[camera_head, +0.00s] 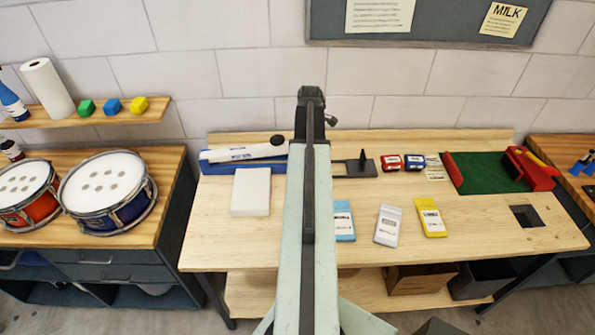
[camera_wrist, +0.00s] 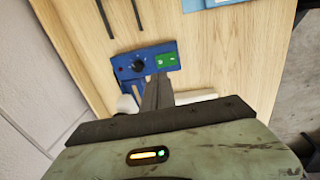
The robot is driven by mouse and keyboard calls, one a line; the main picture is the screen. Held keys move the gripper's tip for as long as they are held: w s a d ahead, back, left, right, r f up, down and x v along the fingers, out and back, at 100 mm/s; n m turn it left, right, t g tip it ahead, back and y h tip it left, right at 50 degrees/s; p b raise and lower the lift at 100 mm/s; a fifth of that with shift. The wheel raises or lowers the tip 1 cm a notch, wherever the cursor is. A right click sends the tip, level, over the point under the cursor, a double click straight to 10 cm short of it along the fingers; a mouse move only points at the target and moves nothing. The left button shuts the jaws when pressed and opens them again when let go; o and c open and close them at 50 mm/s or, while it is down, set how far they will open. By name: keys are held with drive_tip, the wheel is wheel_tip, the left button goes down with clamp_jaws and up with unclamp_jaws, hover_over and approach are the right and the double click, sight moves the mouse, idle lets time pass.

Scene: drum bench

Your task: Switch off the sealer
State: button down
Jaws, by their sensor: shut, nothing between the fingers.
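The sealer (camera_head: 285,161) lies at the back left of the bench, a blue base with a long white arm (camera_head: 235,152) above it. Its right part is hidden behind my arm in the head view. In the wrist view its blue end panel (camera_wrist: 117,72) carries a black knob (camera_wrist: 138,66), a small red spot and a green switch-like patch (camera_wrist: 166,60). My gripper (camera_wrist: 158,78) is shut and empty, its tips over the panel's edge close to the green patch. I cannot tell whether they touch it. In the head view the fingertips are not clearly seen.
A white block (camera_head: 251,192) lies in front of the sealer. A dark stand (camera_head: 362,166), red and blue boxes (camera_head: 390,162), several packets (camera_head: 388,225) and a green-topped red tray (camera_head: 482,172) lie to the right. The front of the bench is mostly bare.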

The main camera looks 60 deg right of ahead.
drive_tip(key=f+b, duration=0.4)
drive_tip(key=w+f+b, duration=0.1)
drive_tip(key=f+b, duration=0.4)
drive_tip(key=d+f+b, duration=0.1)
drive_tip(key=f+b, duration=0.4)
drive_tip(key=shift+w+f, duration=0.1)
drive_tip(key=shift+w, duration=0.25)
